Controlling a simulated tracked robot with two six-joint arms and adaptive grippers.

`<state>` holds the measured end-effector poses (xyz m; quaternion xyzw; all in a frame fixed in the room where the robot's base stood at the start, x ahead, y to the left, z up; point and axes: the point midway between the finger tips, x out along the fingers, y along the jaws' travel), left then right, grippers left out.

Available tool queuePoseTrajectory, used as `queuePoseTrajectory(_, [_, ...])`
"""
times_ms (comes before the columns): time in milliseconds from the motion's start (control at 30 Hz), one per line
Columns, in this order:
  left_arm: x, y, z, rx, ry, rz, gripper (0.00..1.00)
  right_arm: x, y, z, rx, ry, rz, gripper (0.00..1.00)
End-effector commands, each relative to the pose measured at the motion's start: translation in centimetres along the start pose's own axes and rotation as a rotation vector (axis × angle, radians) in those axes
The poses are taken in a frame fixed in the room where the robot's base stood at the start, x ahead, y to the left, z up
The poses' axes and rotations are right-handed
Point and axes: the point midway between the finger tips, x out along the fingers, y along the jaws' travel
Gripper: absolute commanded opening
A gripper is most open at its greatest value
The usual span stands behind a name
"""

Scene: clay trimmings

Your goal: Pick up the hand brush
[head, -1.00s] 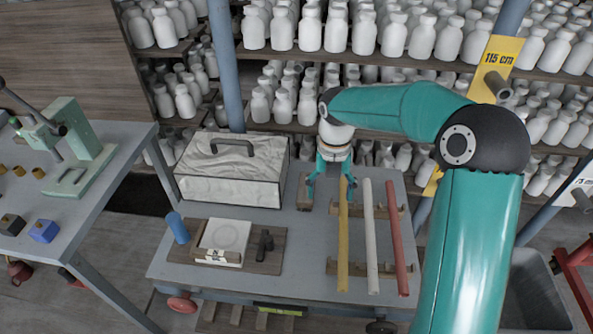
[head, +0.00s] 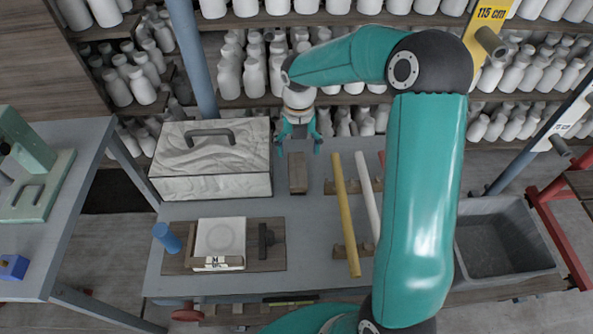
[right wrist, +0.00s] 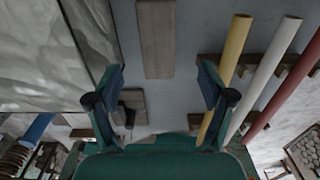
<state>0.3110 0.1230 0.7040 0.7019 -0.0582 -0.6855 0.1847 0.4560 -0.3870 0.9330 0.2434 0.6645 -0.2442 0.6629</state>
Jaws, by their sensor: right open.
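A narrow brown wooden piece (head: 298,173) lies flat on the grey table, right of the white box. It looks like the hand brush, but I see no bristles. It also shows in the right wrist view (right wrist: 156,40), lying lengthwise at top centre. My right gripper (head: 299,149) is open and empty, fingers pointing down, at the far end of this piece in the head view. In the right wrist view its fingertips (right wrist: 162,80) stand wide apart on either side of the piece's line, not touching it. My left gripper is not in view.
The lidded white box (head: 212,185) stands close on the left. A yellow rod (head: 346,215) and a white rod (head: 368,195) lie on wooden rests to the right; a red rod (right wrist: 285,85) is beyond. A board (head: 265,262) holds a white slab and dark tool. Bottle shelves stand behind.

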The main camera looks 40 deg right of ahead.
Motion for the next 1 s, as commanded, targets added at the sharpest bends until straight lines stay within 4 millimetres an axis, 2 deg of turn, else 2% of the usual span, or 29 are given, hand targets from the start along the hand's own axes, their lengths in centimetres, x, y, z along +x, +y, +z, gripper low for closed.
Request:
queuePoseTrajectory(100, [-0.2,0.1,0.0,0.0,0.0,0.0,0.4,2.0,0.0,-0.1,0.0,0.004,-0.001,0.81])
queuePoseTrajectory(433, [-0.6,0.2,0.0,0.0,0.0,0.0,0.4,4.3,0.2,-0.1,-0.001,0.003,0.0,0.81])
queuePoseTrajectory(700, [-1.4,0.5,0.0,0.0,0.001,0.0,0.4,8.0,0.6,-0.1,-0.003,0.003,-0.001,0.81])
queuePoseTrajectory(1000, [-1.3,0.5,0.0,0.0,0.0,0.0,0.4,8.6,0.7,-0.1,-0.004,0.0,0.001,0.81])
